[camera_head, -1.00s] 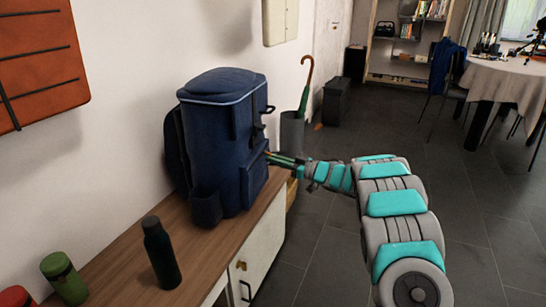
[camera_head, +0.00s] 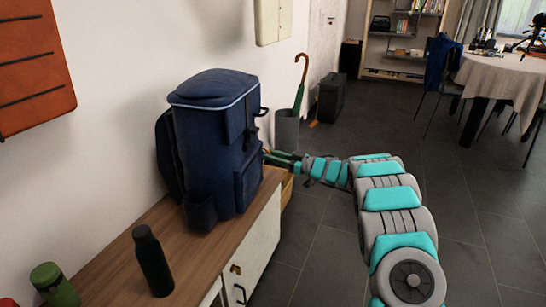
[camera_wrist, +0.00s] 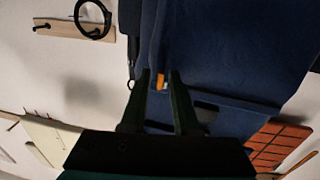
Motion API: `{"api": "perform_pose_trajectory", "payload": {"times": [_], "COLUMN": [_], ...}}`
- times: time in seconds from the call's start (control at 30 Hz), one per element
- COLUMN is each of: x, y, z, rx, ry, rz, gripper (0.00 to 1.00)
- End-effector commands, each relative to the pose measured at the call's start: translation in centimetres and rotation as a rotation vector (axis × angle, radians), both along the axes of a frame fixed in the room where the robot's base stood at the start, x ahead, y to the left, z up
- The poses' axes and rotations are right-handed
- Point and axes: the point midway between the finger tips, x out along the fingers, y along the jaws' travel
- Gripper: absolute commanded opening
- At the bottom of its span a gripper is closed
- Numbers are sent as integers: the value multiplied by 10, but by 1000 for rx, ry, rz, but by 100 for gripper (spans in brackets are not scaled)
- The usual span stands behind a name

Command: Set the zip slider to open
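The dark blue backpack (camera_head: 212,140) stands upright on the wooden top of a cabinet. Its front pocket (camera_head: 249,180) faces right, toward my arm. In the wrist view the blue fabric (camera_wrist: 225,50) fills the upper middle. A small orange piece (camera_wrist: 162,82), which looks like the zip slider's pull, shows between my fingertips. My gripper (camera_wrist: 160,73) is open, with a gap on each side of the orange piece. In the head view my gripper (camera_head: 270,156) is close to the pocket's upper edge. I cannot tell whether it touches the fabric. The zip's track is not clear.
A dark bottle (camera_head: 153,262) and a green container (camera_head: 55,285) stand on the cabinet top (camera_head: 110,275) in front of the backpack. An umbrella stand (camera_head: 286,128) is behind my gripper. The floor right of my arm is clear.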

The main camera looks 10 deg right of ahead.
Motion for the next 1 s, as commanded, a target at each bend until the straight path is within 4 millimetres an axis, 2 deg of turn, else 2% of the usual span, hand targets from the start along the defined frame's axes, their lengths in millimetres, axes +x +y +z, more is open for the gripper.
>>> {"api": "perform_pose_trajectory", "payload": {"times": [0.1,0.37,0.8,1.0], "x": [0,-2,-43,-53], "y": [0,-2,-48,-57], "z": [0,0,-1,0], "rx": [0,-1,0,1], "ry": [0,-1,1,-1], "rz": [0,0,-2,1], "gripper": [40,40,40,40]}}
